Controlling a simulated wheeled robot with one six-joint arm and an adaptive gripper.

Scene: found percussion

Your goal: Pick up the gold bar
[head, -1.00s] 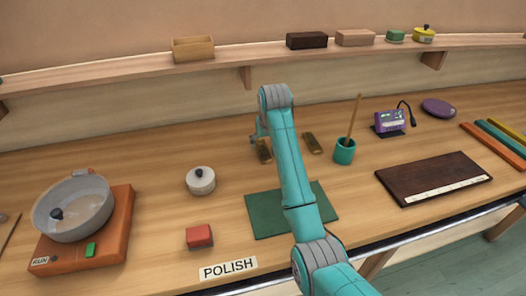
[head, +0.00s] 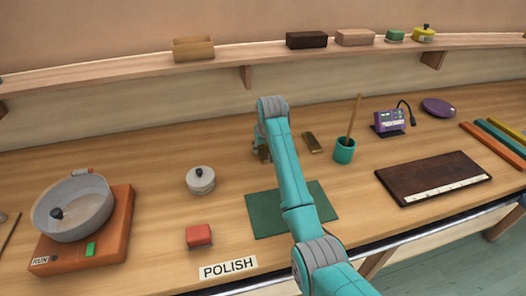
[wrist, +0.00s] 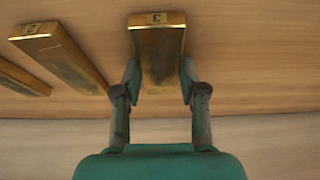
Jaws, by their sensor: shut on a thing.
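Three gold bars show in the wrist view. The one marked with what looks like a 3 (wrist: 158,45) lies between the fingers of my gripper (wrist: 159,80), which are shut on its sides. A second bar, marked 2 (wrist: 60,52), lies to its left, and a third bar (wrist: 18,77) is partly cut off at the left edge. In the head view my gripper (head: 260,148) is partly hidden by my arm and covers most of the held bar. Another gold bar (head: 312,142) lies right of my arm. I cannot tell whether the held bar touches the bench.
A teal cup with a stick (head: 344,151) stands right of the bars. A white lidded pot (head: 200,180) is to the left. A green mat (head: 262,214) lies in front, under my arm, with a red block (head: 199,236) and POLISH label (head: 228,269) nearby. A shelf (head: 120,75) runs behind.

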